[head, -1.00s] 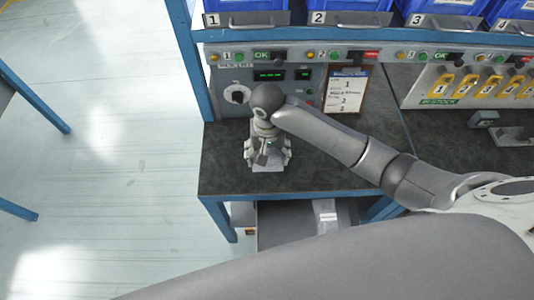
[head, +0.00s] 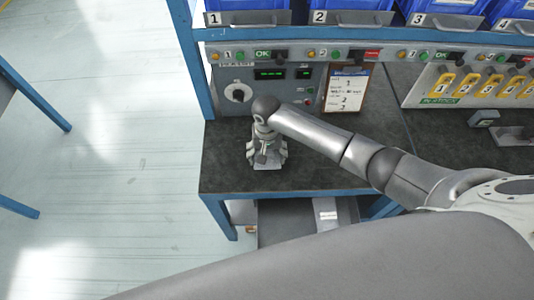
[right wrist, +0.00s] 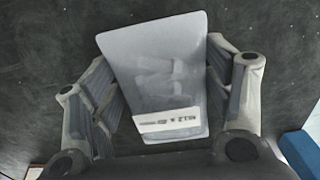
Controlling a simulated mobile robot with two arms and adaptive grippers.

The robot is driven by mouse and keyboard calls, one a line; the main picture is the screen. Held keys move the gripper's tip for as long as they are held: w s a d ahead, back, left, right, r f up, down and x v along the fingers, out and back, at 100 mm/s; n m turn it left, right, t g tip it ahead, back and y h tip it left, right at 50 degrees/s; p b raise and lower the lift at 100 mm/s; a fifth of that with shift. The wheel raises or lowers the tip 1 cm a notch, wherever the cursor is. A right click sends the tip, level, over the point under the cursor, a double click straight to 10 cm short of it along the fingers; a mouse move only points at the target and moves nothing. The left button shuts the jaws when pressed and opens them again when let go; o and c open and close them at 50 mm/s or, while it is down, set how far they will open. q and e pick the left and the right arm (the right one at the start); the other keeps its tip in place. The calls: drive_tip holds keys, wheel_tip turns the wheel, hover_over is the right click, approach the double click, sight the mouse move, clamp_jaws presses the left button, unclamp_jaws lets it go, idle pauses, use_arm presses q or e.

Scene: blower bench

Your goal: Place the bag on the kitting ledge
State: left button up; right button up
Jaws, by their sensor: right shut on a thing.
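The bag (right wrist: 158,75) is a pale grey, flat packet with a white printed label across its lower end. In the right wrist view it lies between the two fingers of my right gripper (right wrist: 162,90), which is shut on it. In the head view my right gripper (head: 266,153) points down over the dark left end of the bench, and the pale bag (head: 267,162) shows just below it. I cannot tell whether the bag touches the bench top. Nothing in view is clearly marked as the kitting ledge. My left gripper is not in view.
The dark bench top (head: 225,170) is clear around the gripper. Behind it stand a control panel (head: 237,95) and a clipboard (head: 346,90), with numbered blue bins (head: 345,8) above. A grey fixture (head: 485,119) sits at the right. A blue frame edges the bench.

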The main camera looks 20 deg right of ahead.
drive_tip(key=o, duration=1.3)
drive_tip(key=shift+f, duration=0.1)
wheel_tip(320, 180, up, 12)
drive_tip(key=shift+r+b, duration=0.15)
drive_tip(key=shift+b, duration=0.15)
